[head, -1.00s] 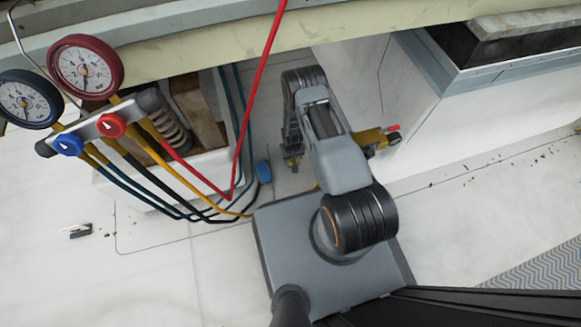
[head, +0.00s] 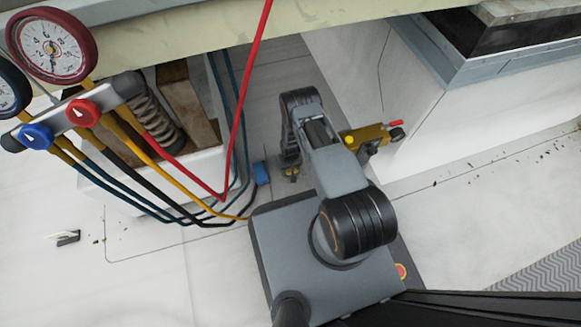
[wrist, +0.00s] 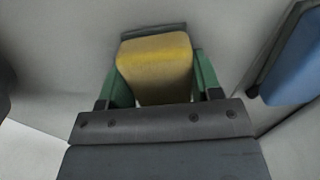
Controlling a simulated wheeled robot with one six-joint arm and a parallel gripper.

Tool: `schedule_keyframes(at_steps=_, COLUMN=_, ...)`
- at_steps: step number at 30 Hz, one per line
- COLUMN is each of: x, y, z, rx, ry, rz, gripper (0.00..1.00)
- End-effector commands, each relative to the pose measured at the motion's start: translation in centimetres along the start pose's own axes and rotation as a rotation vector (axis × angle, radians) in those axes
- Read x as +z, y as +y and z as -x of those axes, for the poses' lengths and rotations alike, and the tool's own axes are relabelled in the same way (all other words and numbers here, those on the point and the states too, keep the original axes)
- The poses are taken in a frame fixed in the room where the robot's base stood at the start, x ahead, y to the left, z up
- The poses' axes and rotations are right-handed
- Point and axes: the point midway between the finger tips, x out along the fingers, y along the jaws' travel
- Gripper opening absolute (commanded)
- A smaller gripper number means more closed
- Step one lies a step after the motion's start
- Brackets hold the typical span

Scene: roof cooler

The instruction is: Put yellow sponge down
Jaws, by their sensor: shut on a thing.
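The yellow sponge (wrist: 155,66) sits between the green fingers of my gripper (wrist: 157,76) in the wrist view. The fingers press on its left and right sides. A pale surface lies beyond the sponge; I cannot tell whether the sponge touches it. In the head view my arm reaches down beside the hoses, and my gripper (head: 290,173) is small and mostly hidden under the wrist. The sponge cannot be made out there.
A blue block (head: 261,172) stands left of my gripper and a blue thing (wrist: 293,60) shows right in the wrist view. Hoses, a gauge set (head: 82,112) and a coil spring (head: 156,112) are left. A brass valve (head: 368,138) is right. Open pale floor (head: 450,215) lies lower right.

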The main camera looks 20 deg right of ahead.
Motion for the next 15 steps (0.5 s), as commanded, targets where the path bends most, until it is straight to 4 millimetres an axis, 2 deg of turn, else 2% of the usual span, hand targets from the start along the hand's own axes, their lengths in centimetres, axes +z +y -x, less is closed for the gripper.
schedule_keyframes(at_steps=7, x=0.02, y=-0.02, z=-0.27, rx=0.0, ry=0.0, rz=0.0, gripper=0.37)
schedule_keyframes(at_steps=8, x=0.0, y=-0.02, z=-0.25, rx=0.0, ry=0.0, rz=0.0, gripper=0.61)
schedule_keyframes(at_steps=15, x=0.01, y=-0.01, z=-0.23, rx=0.0, ry=0.0, rz=0.0, gripper=0.84)
